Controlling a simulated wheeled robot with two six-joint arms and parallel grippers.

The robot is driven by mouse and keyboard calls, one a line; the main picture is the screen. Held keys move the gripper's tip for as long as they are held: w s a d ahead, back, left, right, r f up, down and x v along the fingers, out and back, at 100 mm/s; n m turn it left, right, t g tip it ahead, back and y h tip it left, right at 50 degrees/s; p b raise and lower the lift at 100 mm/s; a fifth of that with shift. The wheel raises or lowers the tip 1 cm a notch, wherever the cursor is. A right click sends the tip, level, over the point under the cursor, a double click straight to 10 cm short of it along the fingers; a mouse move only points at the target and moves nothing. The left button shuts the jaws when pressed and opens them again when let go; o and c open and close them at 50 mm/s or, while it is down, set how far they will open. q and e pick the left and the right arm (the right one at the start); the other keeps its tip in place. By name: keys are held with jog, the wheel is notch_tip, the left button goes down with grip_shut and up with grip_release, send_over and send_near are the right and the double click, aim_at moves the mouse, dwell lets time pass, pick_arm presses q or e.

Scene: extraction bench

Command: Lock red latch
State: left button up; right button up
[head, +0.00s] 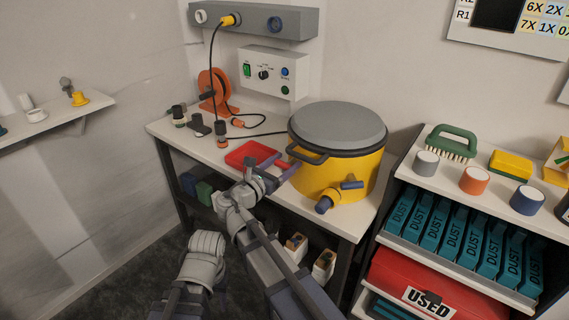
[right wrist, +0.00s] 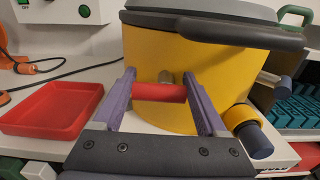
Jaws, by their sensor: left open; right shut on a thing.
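The red latch (right wrist: 160,92) is a red horizontal bar on a short metal stem at the side of the yellow drum (right wrist: 215,80). My right gripper (right wrist: 160,95) is shut on it, with one purple finger at each end of the bar. In the head view, the right gripper (head: 272,172) is at the drum's left side, and a small red part of the latch (head: 282,163) shows by the fingers. The drum's grey lid (head: 338,124) is on, with a dark handle in front. My left arm shows low in the head view, but its fingers cannot be seen.
A red tray (head: 250,154) lies left of the drum. A blue latch (head: 352,184) and a yellow port with a blue end (head: 326,204) are on the drum's front right. An orange cable reel (head: 213,88) stands behind. A shelf of teal boxes (head: 455,238) is at right.

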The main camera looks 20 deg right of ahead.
jog(key=m, duration=0.4)
jog(key=shift+s+d+r, duration=0.15)
jog(key=shift+s, duration=0.05)
jog(key=m, duration=0.4)
jog(key=shift+s+d+m, duration=0.15)
jog(key=shift+s+m, duration=0.1)
jog(key=shift+m, duration=0.15)
jog(key=m, duration=0.4)
jog(key=shift+s+d+m, duration=0.15)
jog(key=shift+s+m, duration=0.05)
jog(key=shift+m, duration=0.1)
jog(key=m, duration=0.4)
jog(key=shift+s+d+f, duration=0.15)
jog(key=shift+f, duration=0.1)
jog(key=shift+m, duration=0.3)
jog(key=o, duration=1.3)
